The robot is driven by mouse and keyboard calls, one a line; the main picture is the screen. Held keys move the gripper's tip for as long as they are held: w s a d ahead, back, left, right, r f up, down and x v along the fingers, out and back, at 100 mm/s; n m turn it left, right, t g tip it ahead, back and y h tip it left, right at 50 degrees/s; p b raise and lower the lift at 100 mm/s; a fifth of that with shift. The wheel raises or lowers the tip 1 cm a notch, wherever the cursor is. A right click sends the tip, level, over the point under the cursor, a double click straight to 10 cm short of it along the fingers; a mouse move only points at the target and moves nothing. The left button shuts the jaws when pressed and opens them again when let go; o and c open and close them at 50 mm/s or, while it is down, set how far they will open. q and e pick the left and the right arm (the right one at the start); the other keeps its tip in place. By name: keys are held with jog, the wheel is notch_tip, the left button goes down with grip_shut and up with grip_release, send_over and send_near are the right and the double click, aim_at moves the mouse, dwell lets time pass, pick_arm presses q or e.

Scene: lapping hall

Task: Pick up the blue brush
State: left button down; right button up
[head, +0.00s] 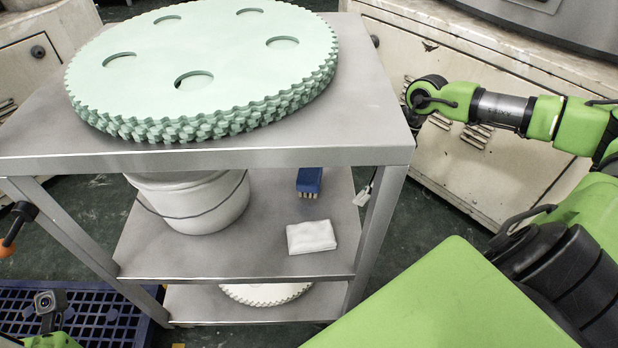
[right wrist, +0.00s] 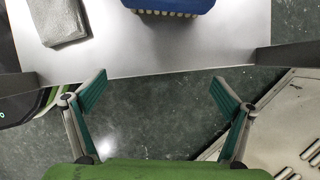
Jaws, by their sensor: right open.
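The blue brush (head: 309,180) lies on the middle shelf of the metal cart, bristles down, its back end hidden under the top in the head view. In the right wrist view the brush (right wrist: 178,4) is cut by the top edge, with pale bristles under the blue body. My right gripper (right wrist: 159,77) is open and empty, its fingers spread just outside the shelf edge, short of the brush and not touching it. In the head view the gripper is mostly hidden behind the cart top and leg.
A folded white cloth (head: 311,237) and a white bucket (head: 196,203) share the shelf (head: 262,263). Green toothed discs (head: 215,60) cover much of the cart top (head: 367,121). Cart legs border the shelf. A cream cabinet (head: 545,62) stands right; a blue pallet (head: 95,315) lies lower left.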

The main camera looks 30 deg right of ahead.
aim_at(317, 173)
jog(key=w+a+b, duration=0.1)
jog(key=w+a, duration=0.2)
jog(key=a, duration=0.1)
jog(key=shift+w+a, duration=0.1)
jog(key=shift+w, duration=0.3)
jog(key=w+a+b, duration=0.1)
jog(key=w+a, duration=0.2)
jog(key=shift+w+a, duration=0.1)
jog(key=shift+a, duration=0.25)
jog(key=shift+f+b, duration=0.3)
jog(key=shift+f, duration=0.3)
jog(key=c, duration=1.3)
